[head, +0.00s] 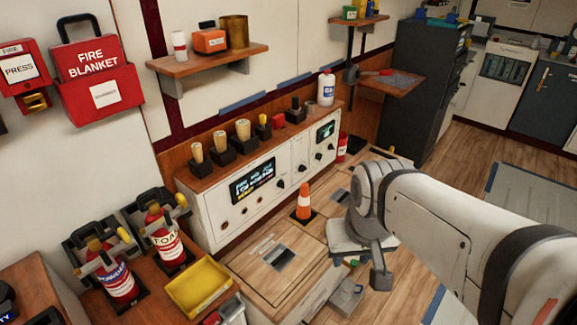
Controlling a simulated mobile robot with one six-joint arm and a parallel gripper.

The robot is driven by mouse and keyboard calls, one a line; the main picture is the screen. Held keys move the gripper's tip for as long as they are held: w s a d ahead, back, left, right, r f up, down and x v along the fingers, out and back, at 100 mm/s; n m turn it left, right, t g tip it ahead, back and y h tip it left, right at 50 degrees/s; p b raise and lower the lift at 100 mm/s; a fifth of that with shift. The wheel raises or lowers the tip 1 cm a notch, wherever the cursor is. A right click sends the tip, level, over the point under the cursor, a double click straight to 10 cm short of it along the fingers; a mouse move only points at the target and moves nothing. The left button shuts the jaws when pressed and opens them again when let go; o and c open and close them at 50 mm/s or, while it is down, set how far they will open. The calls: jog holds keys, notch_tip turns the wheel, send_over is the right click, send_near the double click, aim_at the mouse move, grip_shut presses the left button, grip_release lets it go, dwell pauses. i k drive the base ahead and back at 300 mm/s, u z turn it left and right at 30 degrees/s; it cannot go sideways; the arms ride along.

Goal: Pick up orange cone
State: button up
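The orange cone (304,203) stands upright on a dark square base, with a white band around it. It is on the wooden bench top (262,280), in front of the white control panel. My arm comes in from the right, and my gripper (366,262) hangs to the right of the cone, apart from it. One finger-like part points down; the rest is partly hidden by the arm, so I cannot tell how wide it is. Nothing shows held in it.
A yellow tray (200,286) and two red extinguishers (166,240) are at the left. A red bottle (342,147) stands further back. Bench top left of the cone is mostly clear.

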aim_at(304, 214)
jog(key=u, duration=0.85)
jog(key=k, duration=0.1)
jog(key=u, duration=2.6)
jog(key=k, duration=1.4)
jog(key=z, duration=2.4)
jog(key=i, duration=1)
jog(key=u, duration=0.05)
